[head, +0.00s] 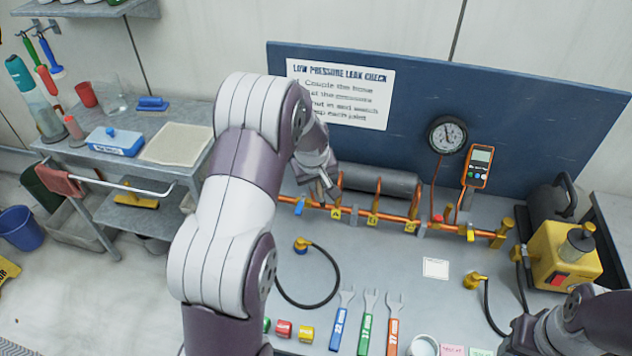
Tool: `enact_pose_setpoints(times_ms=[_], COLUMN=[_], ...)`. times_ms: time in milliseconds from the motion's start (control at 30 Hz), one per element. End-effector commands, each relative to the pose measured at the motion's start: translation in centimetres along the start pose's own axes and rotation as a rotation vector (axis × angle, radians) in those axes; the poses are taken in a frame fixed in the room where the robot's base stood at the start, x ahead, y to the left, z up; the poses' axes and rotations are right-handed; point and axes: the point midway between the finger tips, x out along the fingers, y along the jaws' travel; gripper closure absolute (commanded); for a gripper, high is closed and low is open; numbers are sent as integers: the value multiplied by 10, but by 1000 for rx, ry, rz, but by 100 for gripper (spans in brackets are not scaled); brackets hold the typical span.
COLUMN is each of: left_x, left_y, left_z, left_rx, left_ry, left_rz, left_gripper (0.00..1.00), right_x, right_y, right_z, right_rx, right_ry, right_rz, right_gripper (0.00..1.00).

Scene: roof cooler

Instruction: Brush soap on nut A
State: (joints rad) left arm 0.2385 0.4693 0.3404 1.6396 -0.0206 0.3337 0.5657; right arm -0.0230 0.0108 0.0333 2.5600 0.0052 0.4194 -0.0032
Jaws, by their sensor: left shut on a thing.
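A copper pipe (392,217) runs along the back of the bench with several brass nuts on it. Nut A, which I take to be the one by the leftmost yellow tag (336,213), sits just below and right of my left gripper (329,187). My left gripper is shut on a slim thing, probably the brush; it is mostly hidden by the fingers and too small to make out. I cannot tell whether it touches the nut. A white cup (424,345) stands at the front edge. My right gripper (517,341) is partly in view at bottom right, its jaws unclear.
Three wrenches (367,322) lie at the front beside small coloured blocks (284,329). A black hose (335,275) curls on the bench. A gauge (447,135) and orange meter (478,166) stand behind the pipe. A yellow pump (562,254) is at right. The mid-bench is mostly clear.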

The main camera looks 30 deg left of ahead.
Motion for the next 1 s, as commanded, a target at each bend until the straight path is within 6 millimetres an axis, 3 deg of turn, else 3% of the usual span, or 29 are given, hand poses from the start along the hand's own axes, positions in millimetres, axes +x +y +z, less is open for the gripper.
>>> enact_pose_setpoints(times_ms=[267,900,1000], left_x=[3,59,60], left_y=[1,19,26], left_z=[0,-5,-10], left_rx=[-22,-21,-21], left_ry=[33,32,33], left_rz=[11,11,12], left_gripper=[100,100,100], right_x=[2,37,36], right_y=[0,0,0], right_z=[0,4,4], right_rx=[0,0,0], right_ry=[0,0,0], right_rz=[0,0,0], right_gripper=[57,57,57])
